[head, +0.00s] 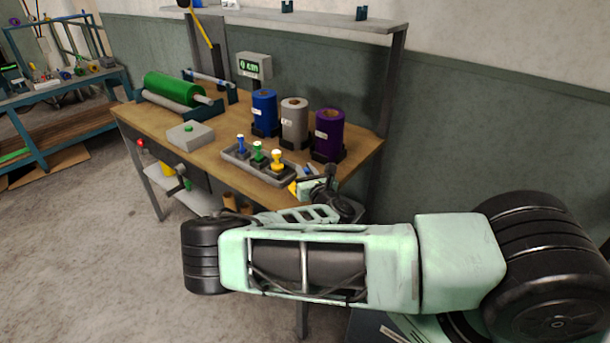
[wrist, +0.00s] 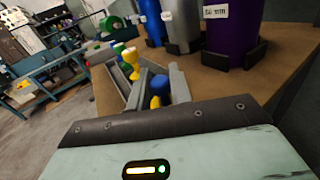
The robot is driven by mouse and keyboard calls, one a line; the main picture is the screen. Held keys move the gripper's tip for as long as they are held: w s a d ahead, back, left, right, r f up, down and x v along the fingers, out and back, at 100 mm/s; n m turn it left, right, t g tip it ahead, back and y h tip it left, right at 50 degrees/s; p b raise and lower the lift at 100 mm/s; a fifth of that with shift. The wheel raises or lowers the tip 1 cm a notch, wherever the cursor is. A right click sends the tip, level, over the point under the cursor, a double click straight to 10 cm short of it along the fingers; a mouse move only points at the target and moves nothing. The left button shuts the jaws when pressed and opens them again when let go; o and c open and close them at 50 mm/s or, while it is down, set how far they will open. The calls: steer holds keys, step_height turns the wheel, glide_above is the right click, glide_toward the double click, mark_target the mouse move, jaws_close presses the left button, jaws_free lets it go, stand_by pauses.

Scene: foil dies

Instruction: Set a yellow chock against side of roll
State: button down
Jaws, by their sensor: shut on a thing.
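My gripper (head: 310,186) is at the front right edge of the workbench, just right of the stamp tray. In the wrist view my gripper (wrist: 159,92) has its two grey fingers around a small yellow piece, which appears to be the yellow chock (wrist: 155,102). The yellow chock (head: 293,188) also shows partly in the head view; the fingers hide the rest. Blue (head: 264,112), grey (head: 293,120) and purple (head: 328,133) rolls stand upright at the back right, with dark holders at their bases. The gripper is apart from them, nearest the purple roll.
The stamp tray (head: 230,154) holds blue, green and yellow-handled stamps. A small blue item (head: 308,171) lies behind my gripper. A grey box (head: 184,136) with a green button, a green roller (head: 174,89) and a display (head: 254,66) stand further left. Bare wood shows between box and rolls.

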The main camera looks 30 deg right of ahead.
steer(key=shift+f, duration=0.75)
steer(key=c, duration=1.3)
jaws_free()
steer(key=shift+f, duration=0.15)
